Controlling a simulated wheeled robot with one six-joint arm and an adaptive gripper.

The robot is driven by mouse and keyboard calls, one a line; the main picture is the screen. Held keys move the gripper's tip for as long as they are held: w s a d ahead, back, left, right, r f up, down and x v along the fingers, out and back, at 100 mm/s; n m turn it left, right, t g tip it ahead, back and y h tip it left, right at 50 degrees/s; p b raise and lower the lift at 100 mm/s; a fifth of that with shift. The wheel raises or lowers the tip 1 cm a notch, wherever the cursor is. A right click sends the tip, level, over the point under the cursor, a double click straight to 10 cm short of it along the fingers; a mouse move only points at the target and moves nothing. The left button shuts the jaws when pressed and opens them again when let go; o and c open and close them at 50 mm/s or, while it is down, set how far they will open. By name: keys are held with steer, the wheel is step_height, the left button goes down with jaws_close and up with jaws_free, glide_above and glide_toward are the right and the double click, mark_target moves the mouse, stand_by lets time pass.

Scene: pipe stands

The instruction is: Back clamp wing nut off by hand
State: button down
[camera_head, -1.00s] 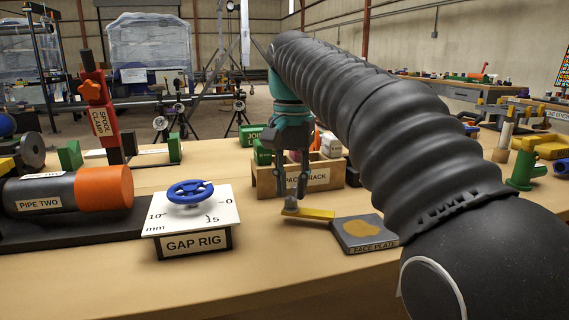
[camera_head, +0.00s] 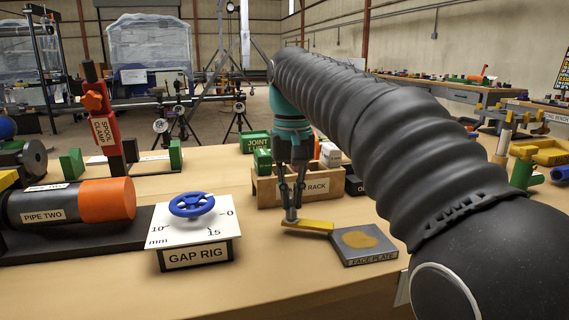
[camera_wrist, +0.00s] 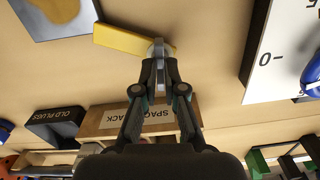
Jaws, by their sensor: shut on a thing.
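The red spool clamp (camera_head: 103,125) stands upright at the left of the bench in the head view. An orange winged knob (camera_head: 93,101), seemingly its wing nut, sits on its upper part. My gripper (camera_head: 291,214) is well to the right of the clamp, low over the bench. In the wrist view my gripper (camera_wrist: 158,62) is shut on a small grey piece at one end of a flat yellow bar (camera_wrist: 128,38). The yellow bar (camera_head: 310,226) lies low beside the face plate. The fingers partly hide the grey piece.
The gap rig (camera_head: 197,257) with its blue handwheel (camera_head: 192,204) stands between clamp and gripper. Pipe two (camera_head: 70,205) lies at left. The grey face plate (camera_head: 385,256) is right of the bar. A wooden spacer rack (camera_head: 268,193) stands behind the gripper.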

mark_target(291, 202)
steer(key=shift+r+n, duration=0.15)
steer(key=shift+n, duration=0.35)
steer(key=c, duration=1.7)
jaws_free()
steer(key=shift+n, duration=0.3)
steer(key=o, duration=0.3)
steer(key=shift+r+p, duration=0.9)
steer(key=shift+r, duration=1.95)
steer(key=shift+f, duration=0.1)
